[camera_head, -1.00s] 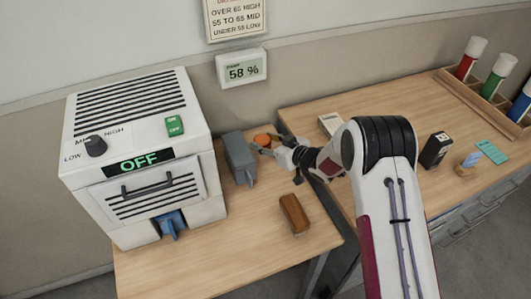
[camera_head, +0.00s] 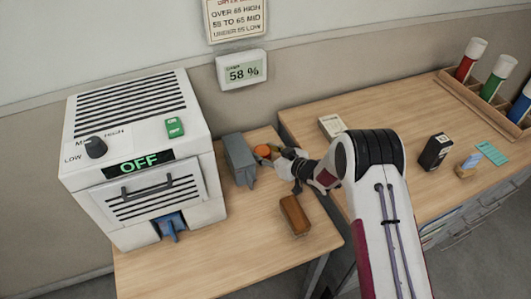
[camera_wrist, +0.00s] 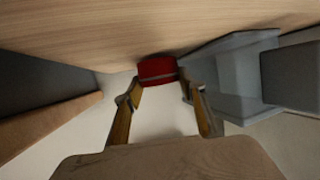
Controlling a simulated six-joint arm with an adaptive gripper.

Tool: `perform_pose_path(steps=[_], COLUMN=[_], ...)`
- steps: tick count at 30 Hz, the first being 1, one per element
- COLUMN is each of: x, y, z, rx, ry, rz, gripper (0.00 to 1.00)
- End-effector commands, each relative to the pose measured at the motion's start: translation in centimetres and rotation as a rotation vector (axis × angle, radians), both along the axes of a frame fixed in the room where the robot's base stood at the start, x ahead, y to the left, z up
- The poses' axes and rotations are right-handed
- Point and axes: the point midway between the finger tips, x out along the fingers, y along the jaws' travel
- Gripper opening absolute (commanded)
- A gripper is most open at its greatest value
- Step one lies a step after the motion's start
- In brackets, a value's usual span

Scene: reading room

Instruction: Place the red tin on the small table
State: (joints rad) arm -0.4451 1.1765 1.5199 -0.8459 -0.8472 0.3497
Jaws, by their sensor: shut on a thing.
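The red tin (camera_wrist: 157,72) shows between my fingertips in the wrist view, red with a grey band. My gripper is shut on the tin, with one finger on each side in the wrist view (camera_wrist: 160,93). The tin is over the back right part of the small table (camera_head: 250,255), just right of a grey box-like holder. I cannot tell whether its base touches the wood.
The grey holder (camera_head: 239,158) stands close to the tin. A white machine reading OFF (camera_head: 138,150) fills the table's left side. A brown block (camera_head: 295,215) lies nearer the front. A longer desk (camera_head: 400,120) at the right carries several items. The table's front middle is clear.

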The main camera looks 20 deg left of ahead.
Motion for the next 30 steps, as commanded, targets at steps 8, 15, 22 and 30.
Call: perform_pose_path(steps=[8,15,22,30], x=[0.04,0.03,0.01,0.03], y=[0.02,0.01,0.0,0.0], z=[-0.2,-0.52,-0.53,-0.43], rx=[0.001,0.001,0.0,0.001], ry=[-0.002,0.0,0.0,-0.001], rz=[-0.001,0.0,-0.001,-0.001], gripper=[0.13,0.13,0.57,0.57])
